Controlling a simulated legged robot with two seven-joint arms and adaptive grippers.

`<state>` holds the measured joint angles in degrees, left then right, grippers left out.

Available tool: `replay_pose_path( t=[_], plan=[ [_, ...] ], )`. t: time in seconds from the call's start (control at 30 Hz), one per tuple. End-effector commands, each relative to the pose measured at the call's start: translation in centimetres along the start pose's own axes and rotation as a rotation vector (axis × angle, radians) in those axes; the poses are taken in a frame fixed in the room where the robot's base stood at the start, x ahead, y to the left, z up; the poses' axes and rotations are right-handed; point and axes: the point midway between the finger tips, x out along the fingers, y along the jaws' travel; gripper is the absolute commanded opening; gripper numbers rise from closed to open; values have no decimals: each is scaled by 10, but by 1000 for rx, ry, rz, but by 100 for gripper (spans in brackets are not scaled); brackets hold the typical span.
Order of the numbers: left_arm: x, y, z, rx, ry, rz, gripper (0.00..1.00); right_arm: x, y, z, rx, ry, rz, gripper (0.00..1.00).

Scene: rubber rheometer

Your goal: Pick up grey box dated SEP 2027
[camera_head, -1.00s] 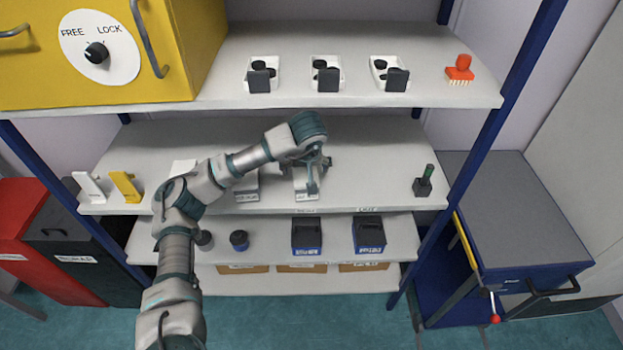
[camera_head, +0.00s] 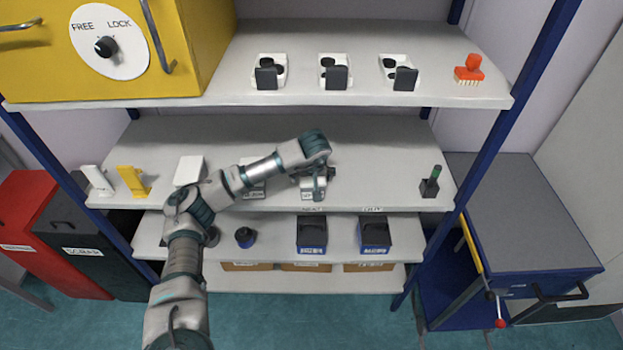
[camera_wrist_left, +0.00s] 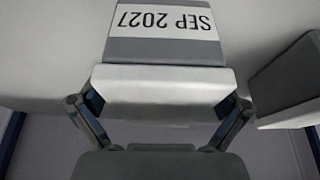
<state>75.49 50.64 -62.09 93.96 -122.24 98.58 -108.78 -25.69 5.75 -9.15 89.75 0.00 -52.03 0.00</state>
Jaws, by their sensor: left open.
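The grey box dated SEP 2027 (camera_wrist_left: 165,48) fills the upper middle of the left wrist view, its white date label upside down there. My left gripper (camera_wrist_left: 163,104) is open, with one finger towards each side of the box; I cannot tell whether they touch it. In the head view my left gripper (camera_head: 314,180) is over the middle shelf at the box's place and largely hides the box. My right gripper is not in view.
Another grey box (camera_wrist_left: 285,80) stands close beside in the wrist view. The middle shelf (camera_head: 385,165) also holds a white block (camera_head: 189,170), yellow holder (camera_head: 133,182) and green-topped tool (camera_head: 431,182). Blue bins (camera_head: 311,235) stand below.

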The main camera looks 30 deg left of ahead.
Motion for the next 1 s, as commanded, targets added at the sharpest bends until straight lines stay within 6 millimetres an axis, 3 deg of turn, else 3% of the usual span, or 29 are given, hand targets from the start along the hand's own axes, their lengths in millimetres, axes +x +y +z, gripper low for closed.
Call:
replay_pose_path(
  t=[0.7, 1.0],
  plan=[
    [5, -1, 2, 0, -1, 1, 100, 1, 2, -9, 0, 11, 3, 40],
    [6, 0, 2, 0, -2, 0, 25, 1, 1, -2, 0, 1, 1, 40]
  ],
)
